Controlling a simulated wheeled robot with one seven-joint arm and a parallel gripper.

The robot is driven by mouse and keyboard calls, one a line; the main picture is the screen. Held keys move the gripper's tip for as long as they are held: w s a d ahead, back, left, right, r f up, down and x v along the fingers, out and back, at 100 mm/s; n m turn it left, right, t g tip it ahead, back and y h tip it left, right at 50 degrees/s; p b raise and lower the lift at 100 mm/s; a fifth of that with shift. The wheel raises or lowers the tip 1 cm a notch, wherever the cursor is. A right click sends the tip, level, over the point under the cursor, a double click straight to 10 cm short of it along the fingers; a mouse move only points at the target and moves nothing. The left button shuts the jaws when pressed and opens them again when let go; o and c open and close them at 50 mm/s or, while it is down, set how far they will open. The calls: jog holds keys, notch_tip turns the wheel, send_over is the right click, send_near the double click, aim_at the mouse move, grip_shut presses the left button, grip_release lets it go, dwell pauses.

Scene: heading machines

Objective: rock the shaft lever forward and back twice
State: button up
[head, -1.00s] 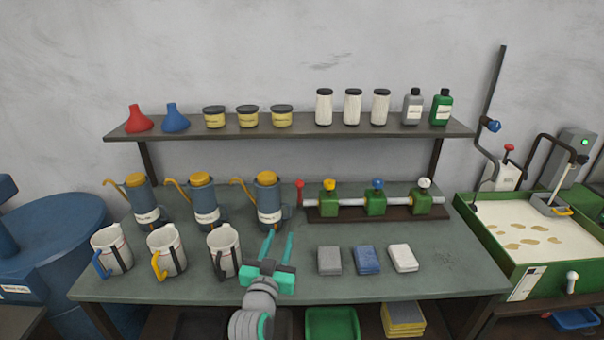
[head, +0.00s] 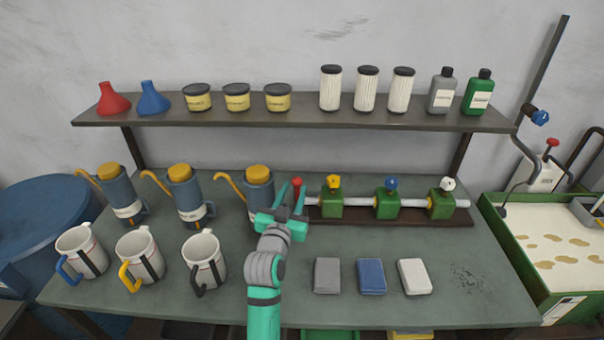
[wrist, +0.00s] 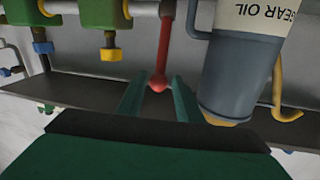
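The shaft lever, red with a round knob (head: 297,182), stands at the left end of the grey shaft (head: 360,202). It also shows in the wrist view as a red rod with a ball end (wrist: 165,50). My gripper (head: 291,190) is at the lever, with its teal fingers apart. In the wrist view the open fingers (wrist: 157,90) lie on either side of the ball end, with a gap visible to each. I cannot tell how deep the knob sits between them. The lever's lower part is hidden by my gripper in the head view.
An oil can (head: 260,185) stands close left of my gripper and looms beside the lever in the wrist view (wrist: 238,75). Green bearing blocks (head: 387,207) carry the shaft on the right. A loaded shelf (head: 300,115) runs above. Grey, blue and white blocks lie in front.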

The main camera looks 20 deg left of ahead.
jog(key=w, duration=0.4)
jog(key=w+a, duration=0.1)
jog(key=w, duration=0.1)
jog(key=shift+w+a, duration=0.1)
jog(key=shift+w, duration=0.3)
jog(key=shift+w+d, duration=0.4)
jog(key=shift+w, duration=0.3)
jog(key=shift+a, duration=0.1)
jog(key=shift+c, duration=0.3)
jog(key=shift+s, duration=0.1)
jog(key=c, duration=0.5)
grip_shut()
